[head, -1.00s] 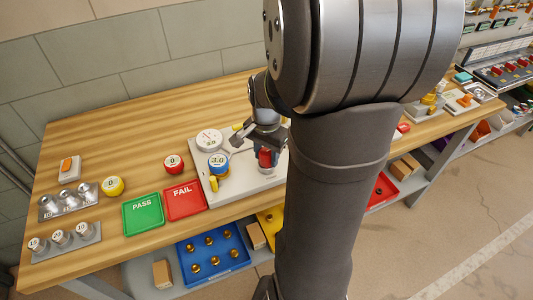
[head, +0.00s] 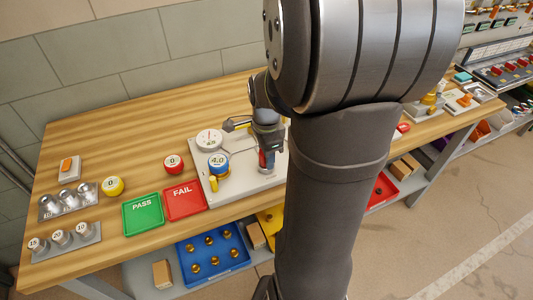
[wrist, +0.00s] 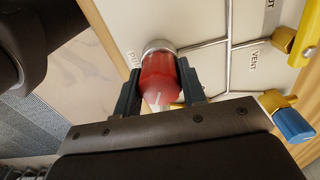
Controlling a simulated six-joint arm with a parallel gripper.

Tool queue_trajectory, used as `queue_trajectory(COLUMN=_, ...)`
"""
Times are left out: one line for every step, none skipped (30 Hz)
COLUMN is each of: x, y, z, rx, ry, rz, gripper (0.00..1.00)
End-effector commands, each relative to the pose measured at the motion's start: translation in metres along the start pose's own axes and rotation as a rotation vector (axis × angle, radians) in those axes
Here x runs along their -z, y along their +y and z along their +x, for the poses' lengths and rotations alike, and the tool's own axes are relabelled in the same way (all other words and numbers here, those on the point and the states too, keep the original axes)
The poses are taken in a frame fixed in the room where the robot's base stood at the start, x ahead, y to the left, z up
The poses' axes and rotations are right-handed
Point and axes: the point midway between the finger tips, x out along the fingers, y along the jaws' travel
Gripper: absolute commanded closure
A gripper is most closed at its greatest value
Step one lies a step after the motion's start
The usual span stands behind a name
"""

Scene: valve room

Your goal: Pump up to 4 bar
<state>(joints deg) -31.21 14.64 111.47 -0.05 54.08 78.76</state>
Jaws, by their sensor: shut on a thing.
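My gripper (head: 266,163) is at the panel of the white test board (head: 243,180). In the wrist view its two dark fingers (wrist: 160,90) are shut on the red pump handle (wrist: 158,75), one on each side. The handle stands on a metal collar beside the partly hidden pump label. In the head view the handle (head: 264,160) is mostly covered by my gripper. The blue-topped readout (head: 218,159) shows 4.0. The round white dial gauge (head: 209,140) stands behind it; its exact value is too small to read.
Left of the board lie the red FAIL plate (head: 185,199) and green PASS plate (head: 143,214). The back left of the bench is clear.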

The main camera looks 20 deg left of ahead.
Motion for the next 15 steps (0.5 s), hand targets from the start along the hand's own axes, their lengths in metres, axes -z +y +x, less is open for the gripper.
queue_trajectory(x=0.0, y=-0.0005, z=-0.0007, rx=0.001, ry=0.0, rz=0.004, gripper=0.85)
queue_trajectory(x=0.0, y=-0.0005, z=-0.0007, rx=0.001, ry=0.0, rz=0.006, gripper=0.85)
queue_trajectory(x=0.0, y=-0.0005, z=-0.0007, rx=0.001, ry=0.0, rz=0.008, gripper=0.85)
queue_trajectory(x=0.0, y=-0.0005, z=-0.0008, rx=0.001, ry=0.0, rz=0.009, gripper=0.85)
queue_trajectory(x=0.0, y=-0.0005, z=-0.0008, rx=0.001, ry=0.0, rz=0.009, gripper=0.85)
queue_trajectory(x=0.0, y=-0.0005, z=-0.0008, rx=0.002, ry=0.0, rz=0.01, gripper=0.85)
queue_trajectory(x=0.0, y=-0.0005, z=-0.0008, rx=0.002, ry=0.0, rz=0.009, gripper=0.85)
queue_trajectory(x=0.0, y=-0.0005, z=-0.0008, rx=0.002, ry=0.0, rz=0.009, gripper=0.85)
queue_trajectory(x=0.0, y=-0.0005, z=-0.0008, rx=0.002, ry=0.0, rz=0.009, gripper=0.85)
queue_trajectory(x=0.0, y=-0.0005, z=-0.0008, rx=0.002, ry=0.0, rz=0.009, gripper=0.85)
queue_trajectory(x=0.0, y=-0.0005, z=-0.0008, rx=0.002, ry=0.0, rz=0.009, gripper=0.85)
queue_trajectory(x=0.0, y=-0.0005, z=-0.0008, rx=0.002, ry=0.0, rz=0.009, gripper=0.85)
queue_trajectory(x=0.0, y=-0.0005, z=-0.0008, rx=0.002, ry=0.0, rz=0.008, gripper=0.85)
queue_trajectory(x=0.0, y=-0.0005, z=-0.0008, rx=0.002, ry=0.0, rz=0.008, gripper=0.56)
queue_trajectory(x=0.0, y=-0.0005, z=-0.0007, rx=0.001, ry=0.0, rz=0.008, gripper=0.49)
